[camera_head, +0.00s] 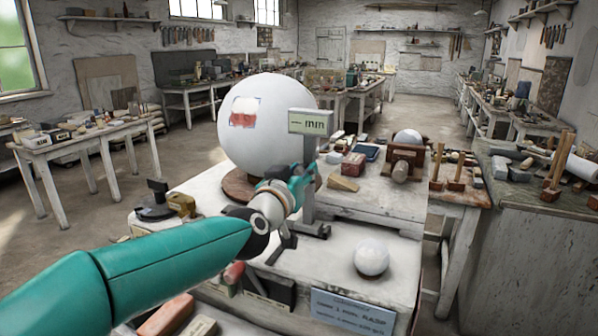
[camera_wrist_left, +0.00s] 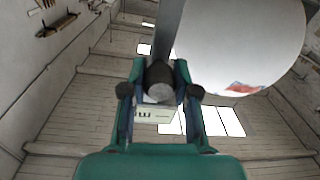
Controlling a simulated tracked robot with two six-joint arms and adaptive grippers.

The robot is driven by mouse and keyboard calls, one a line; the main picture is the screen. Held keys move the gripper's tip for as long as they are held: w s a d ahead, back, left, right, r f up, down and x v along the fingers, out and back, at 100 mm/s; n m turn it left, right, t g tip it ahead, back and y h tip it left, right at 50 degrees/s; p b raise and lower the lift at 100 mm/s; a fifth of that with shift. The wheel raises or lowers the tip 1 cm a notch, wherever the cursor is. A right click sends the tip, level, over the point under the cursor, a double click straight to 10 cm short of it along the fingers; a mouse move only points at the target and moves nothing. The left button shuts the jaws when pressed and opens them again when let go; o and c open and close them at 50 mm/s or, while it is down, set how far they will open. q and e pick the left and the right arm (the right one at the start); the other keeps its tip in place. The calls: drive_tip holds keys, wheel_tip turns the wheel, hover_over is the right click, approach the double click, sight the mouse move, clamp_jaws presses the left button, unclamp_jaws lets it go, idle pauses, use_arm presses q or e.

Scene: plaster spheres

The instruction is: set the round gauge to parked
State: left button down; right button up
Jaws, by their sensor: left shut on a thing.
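A stand with a pale sign (camera_head: 310,121) reading "min" rises on a grey post (camera_head: 308,160) in front of the large white plaster sphere (camera_head: 262,112). It looks like the gauge, but I see no dial on it. My left gripper (camera_head: 300,187) is at the post, below the sign. In the left wrist view my gripper (camera_wrist_left: 160,95) has its fingers on both sides of a dark grey rounded knob (camera_wrist_left: 159,76), shut on it. The sign (camera_wrist_left: 152,113) shows behind the fingers, and the sphere (camera_wrist_left: 245,40) fills the upper right. My right gripper is out of view.
A small white sphere (camera_head: 371,257) rests on the front bench top to the right of the stand. A wooden wedge (camera_head: 343,184) and a red box (camera_head: 353,163) lie behind. A dark stand (camera_head: 156,203) is left of the large sphere. A blue plaque (camera_head: 353,312) is on the bench front.

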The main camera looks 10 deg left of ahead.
use_arm(q)
drive_tip(key=c, duration=0.9)
unclamp_jaws()
drive_tip(key=shift+s+d, duration=0.15)
drive_tip(key=shift+d, duration=0.1)
drive_tip(key=shift+o, duration=0.2)
drive_tip(key=shift+a, duration=0.1)
drive_tip(key=v, duration=1.2)
drive_tip(key=shift+f, duration=0.15)
